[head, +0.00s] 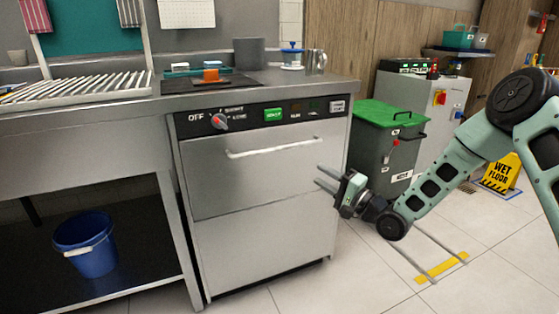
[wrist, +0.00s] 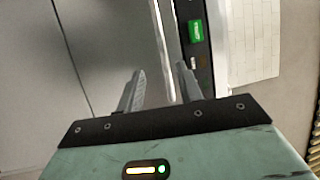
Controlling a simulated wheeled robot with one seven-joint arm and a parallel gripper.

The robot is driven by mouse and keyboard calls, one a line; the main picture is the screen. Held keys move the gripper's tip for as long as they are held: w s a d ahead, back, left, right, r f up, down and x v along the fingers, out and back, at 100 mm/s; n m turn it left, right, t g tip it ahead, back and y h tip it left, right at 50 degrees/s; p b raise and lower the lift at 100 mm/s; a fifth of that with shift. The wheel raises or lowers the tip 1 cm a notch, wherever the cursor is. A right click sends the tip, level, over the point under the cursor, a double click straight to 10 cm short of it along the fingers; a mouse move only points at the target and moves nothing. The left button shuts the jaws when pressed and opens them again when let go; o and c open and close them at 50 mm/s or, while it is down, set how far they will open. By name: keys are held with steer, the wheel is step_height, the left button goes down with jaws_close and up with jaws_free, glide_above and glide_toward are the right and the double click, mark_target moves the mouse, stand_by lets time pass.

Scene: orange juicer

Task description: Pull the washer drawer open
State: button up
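The washer is a steel cabinet under the counter. Its upper front panel, the drawer front (head: 245,180), is closed flush above a lower panel. A pale horizontal bar handle (head: 275,145) crosses the drawer front near its top. My gripper (head: 321,178) is open and empty, in front of the washer's right side, below and right of the handle, with its fingers pointing left. In the wrist view the fingers of my gripper (wrist: 160,72) are spread, and the pale bar handle (wrist: 159,40) runs between them in the picture. Contact does not show.
The washer's control panel (head: 250,117) has a red knob and a green button (wrist: 195,30). A green-lidded grey bin (head: 385,150) stands right of the washer. A blue bucket (head: 86,245) sits on a low shelf at left. The floor before the washer looks clear.

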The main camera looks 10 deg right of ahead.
mark_target(281, 150)
steer(key=b+x, duration=0.3)
steer(key=x, duration=1.4)
steer(key=shift+r, duration=0.15)
jaws_close()
